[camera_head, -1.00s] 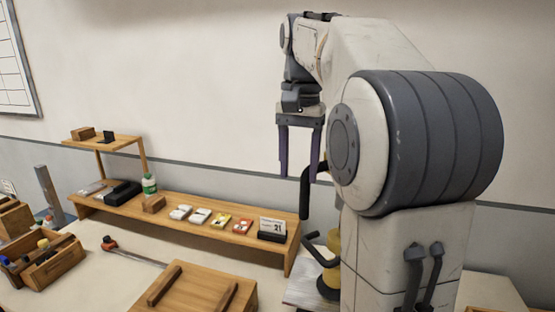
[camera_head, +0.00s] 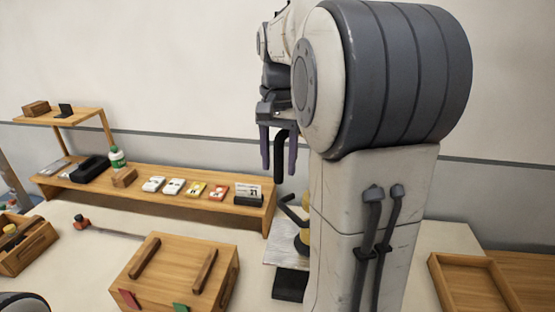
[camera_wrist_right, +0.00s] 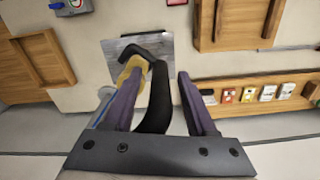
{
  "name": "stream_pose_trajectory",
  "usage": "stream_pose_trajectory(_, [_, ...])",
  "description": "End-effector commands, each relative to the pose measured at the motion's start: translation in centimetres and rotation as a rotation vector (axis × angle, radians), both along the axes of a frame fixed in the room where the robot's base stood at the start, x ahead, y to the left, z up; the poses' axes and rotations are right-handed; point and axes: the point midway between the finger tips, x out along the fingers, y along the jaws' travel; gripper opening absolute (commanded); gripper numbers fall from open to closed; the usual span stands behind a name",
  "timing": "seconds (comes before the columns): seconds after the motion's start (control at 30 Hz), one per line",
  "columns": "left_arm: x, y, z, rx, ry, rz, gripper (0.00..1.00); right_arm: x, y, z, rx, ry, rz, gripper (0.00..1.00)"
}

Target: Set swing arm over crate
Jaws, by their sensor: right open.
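The swing arm is a black bent bar (camera_head: 279,162) on a yellow post (camera_head: 304,210), standing on a metal plate (camera_head: 275,252). My right gripper (camera_head: 279,170) is open, with the upright black grip of the swing arm between its purple fingers. In the right wrist view the black bar (camera_wrist_right: 157,100) runs between the fingers of the gripper (camera_wrist_right: 160,92), nearer the left one. The wooden crate (camera_head: 145,292), with two dark bars on top, stands left of the post; it also shows in the right wrist view (camera_wrist_right: 237,30). My left gripper is out of view.
A long wooden shelf (camera_head: 150,199) with small cards, a bottle and a calendar runs behind the crate. An empty wooden tray (camera_head: 468,285) lies at right. A tool box (camera_head: 30,250) is at left. My right arm hides part of the post.

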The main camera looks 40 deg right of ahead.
Motion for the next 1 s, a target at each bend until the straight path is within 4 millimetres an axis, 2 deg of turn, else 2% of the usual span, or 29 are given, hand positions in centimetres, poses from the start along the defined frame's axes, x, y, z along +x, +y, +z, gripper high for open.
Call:
stream_pose_trajectory(0.27, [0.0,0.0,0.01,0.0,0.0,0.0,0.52,0.04,0.06,-0.13,0.0,-0.001,0.001,0.57])
stream_pose_trajectory(0.4, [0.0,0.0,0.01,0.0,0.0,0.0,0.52,0.08,0.09,-0.11,0.0,-0.001,0.002,0.03])
stream_pose_trajectory(0.43, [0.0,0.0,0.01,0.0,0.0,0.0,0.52,0.09,0.1,-0.11,0.0,-0.002,0.002,0.0])
stream_pose_trajectory(1.0, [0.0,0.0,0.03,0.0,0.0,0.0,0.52,0.28,0.21,-0.02,-0.001,-0.006,0.008,0.0])
